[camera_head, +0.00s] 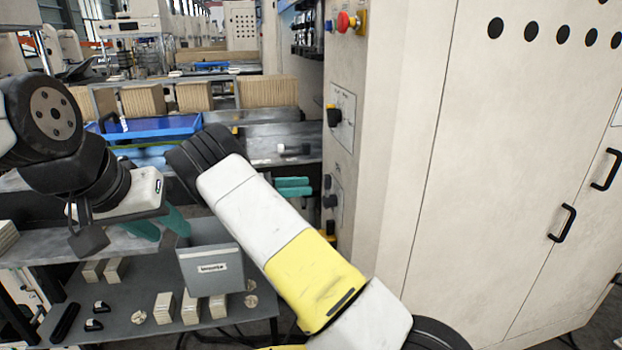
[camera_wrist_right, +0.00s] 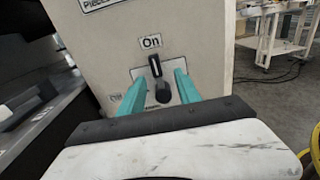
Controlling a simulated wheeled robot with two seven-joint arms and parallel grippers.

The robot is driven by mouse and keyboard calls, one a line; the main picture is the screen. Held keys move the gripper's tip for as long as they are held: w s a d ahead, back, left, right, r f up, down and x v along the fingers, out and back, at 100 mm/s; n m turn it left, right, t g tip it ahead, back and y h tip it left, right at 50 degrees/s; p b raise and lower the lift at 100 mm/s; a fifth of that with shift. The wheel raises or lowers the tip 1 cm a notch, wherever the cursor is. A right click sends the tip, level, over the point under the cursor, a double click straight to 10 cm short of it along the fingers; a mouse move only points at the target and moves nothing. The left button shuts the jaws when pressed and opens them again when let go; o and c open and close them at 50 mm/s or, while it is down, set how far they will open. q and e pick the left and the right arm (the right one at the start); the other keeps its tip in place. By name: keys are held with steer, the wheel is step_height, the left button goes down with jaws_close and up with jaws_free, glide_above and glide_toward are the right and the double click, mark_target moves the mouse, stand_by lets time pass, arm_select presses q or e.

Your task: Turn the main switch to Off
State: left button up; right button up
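The main switch, a black rotary knob with a lever (camera_wrist_right: 156,68), sits on a plate on the beige cabinet in the right wrist view. Its lever points up toward the "On" label (camera_wrist_right: 150,41); a fainter label is at its left. My right gripper (camera_wrist_right: 160,80) is open, with one teal finger on each side of the knob; contact cannot be told. In the head view, my right gripper's fingers (camera_head: 308,187) point at the lower black knob (camera_head: 328,190) on the cabinet side; my arm hides the gripper body. My left gripper (camera_head: 160,230) is open and empty at the left.
A grey bin (camera_head: 210,270), a blue tray (camera_head: 150,128) and several blocks stand at left. Cabinet doors with black handles (camera_head: 562,222) fill the right.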

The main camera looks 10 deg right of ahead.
steer(key=d, duration=0.4)
steer(key=w+d, duration=0.1)
steer(key=d, duration=0.2)
steer(key=shift+c, duration=0.2)
jaws_close()
stand_by(1.4)
